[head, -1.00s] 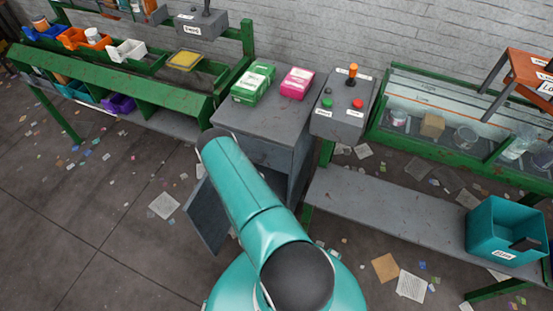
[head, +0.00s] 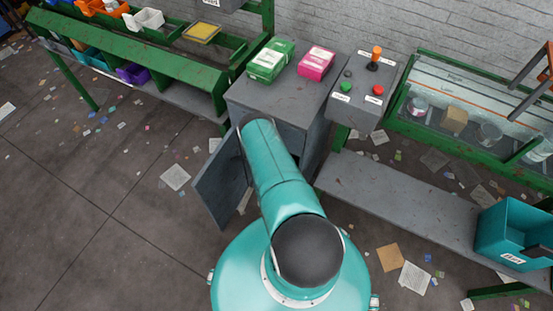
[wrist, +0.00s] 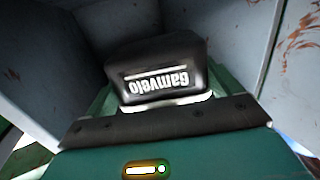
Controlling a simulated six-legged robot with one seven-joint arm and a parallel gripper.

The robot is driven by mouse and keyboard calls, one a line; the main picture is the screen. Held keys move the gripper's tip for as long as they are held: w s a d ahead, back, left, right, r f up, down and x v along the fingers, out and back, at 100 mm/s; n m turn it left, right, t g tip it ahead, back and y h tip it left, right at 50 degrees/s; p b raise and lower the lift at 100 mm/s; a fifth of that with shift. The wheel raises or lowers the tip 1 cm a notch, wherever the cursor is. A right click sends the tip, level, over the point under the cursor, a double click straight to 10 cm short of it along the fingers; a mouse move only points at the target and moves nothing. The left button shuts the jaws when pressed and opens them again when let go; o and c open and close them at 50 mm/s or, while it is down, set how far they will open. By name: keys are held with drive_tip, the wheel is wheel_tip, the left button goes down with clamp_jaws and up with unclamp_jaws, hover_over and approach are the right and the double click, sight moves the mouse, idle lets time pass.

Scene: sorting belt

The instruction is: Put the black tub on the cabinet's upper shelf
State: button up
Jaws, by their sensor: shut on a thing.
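The black tub (wrist: 155,62) fills the middle of the wrist view, its white lettering upside down and a pale rim at its near edge. My gripper (wrist: 165,105) is shut on it. Grey panels rise on both sides of the tub. The grey cabinet (head: 312,125) stands ahead in the head view, its door (head: 222,182) swung open to the left. My arm reaches to the cabinet's open front and hides its inside, the gripper and the tub there. I cannot make out the upper shelf or whether the tub touches it.
A green box (head: 271,60) and a pink box (head: 316,63) sit on the cabinet top. A control box (head: 360,95) with a joystick stands to its right, above a low grey bench (head: 400,195) with a teal bin (head: 510,235). Floor at left is open, with scattered paper.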

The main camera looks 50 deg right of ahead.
drive_tip(key=d+f, duration=0.1)
drive_tip(key=w+d+f, duration=0.1)
drive_tip(key=f, duration=0.1)
drive_tip(key=w+d+f, duration=0.1)
drive_tip(key=f, duration=0.1)
drive_tip(key=shift+d, duration=0.1)
drive_tip(key=shift+w+d+f, duration=0.15)
drive_tip(key=shift+f, duration=0.8)
drive_tip(key=shift+w+d+f, duration=0.1)
drive_tip(key=shift+w+f, duration=0.05)
drive_tip(key=shift+f, duration=0.75)
drive_tip(key=o, duration=0.7)
drive_tip(key=shift+s+a, duration=0.1)
drive_tip(key=v, duration=1.1)
drive_tip(key=shift+s+a, duration=0.25)
drive_tip(key=shift+a, duration=0.1)
